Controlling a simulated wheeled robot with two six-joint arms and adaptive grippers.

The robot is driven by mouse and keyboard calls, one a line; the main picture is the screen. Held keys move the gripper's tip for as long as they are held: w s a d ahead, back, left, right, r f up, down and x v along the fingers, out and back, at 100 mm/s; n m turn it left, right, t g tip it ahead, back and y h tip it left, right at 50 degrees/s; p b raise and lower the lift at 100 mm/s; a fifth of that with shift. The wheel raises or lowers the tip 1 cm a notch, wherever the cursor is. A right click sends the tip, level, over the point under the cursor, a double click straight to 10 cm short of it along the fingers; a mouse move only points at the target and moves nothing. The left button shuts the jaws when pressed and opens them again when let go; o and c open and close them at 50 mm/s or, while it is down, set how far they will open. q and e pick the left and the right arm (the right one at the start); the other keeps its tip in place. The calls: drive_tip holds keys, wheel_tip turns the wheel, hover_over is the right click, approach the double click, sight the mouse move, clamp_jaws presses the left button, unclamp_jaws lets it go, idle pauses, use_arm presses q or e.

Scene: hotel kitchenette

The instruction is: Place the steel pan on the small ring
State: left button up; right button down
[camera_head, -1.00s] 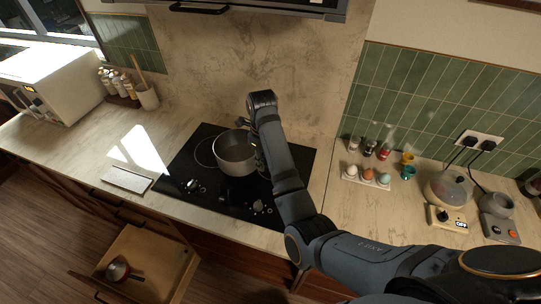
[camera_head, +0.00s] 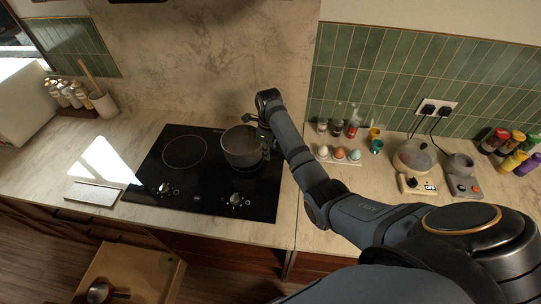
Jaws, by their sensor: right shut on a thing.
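The steel pan (camera_head: 241,149) is upright over the right part of the black hob (camera_head: 205,187). My right gripper (camera_head: 264,138) is at the pan's right side, shut on it; the fingers are partly hidden by my own wrist. I cannot tell whether the pan's base touches the glass. A ring (camera_head: 185,151) on the hob's left side is fully bare. The hob surface under the pan is hidden, so any ring there is mostly covered. My left gripper is not in view.
Two control knobs (camera_head: 236,200) sit at the hob's front. An egg holder (camera_head: 338,155), small bottles (camera_head: 353,127) and a blender-like appliance (camera_head: 414,165) stand to the right of my arm. An open drawer (camera_head: 140,270) juts out below the counter.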

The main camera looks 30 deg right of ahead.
drive_tip(key=shift+w+d+f, duration=0.1)
drive_tip(key=shift+d, duration=0.05)
drive_tip(key=f+p, duration=0.2)
drive_tip(key=f, duration=0.1)
drive_tip(key=shift+w+d, duration=0.1)
drive_tip(key=shift+d, duration=0.1)
drive_tip(key=shift+f, duration=0.25)
drive_tip(key=c, duration=1.2)
unclamp_jaws()
drive_tip(key=shift+s+f, duration=0.15)
drive_tip(key=shift+s, duration=0.05)
wheel_tip(320, 180, up, 9)
drive_tip(key=b, duration=0.3)
drive_tip(key=shift+w+f, duration=0.1)
drive_tip(key=shift+f, duration=0.1)
drive_tip(key=shift+r+p, duration=0.45)
drive_tip(key=shift+r, duration=1.35)
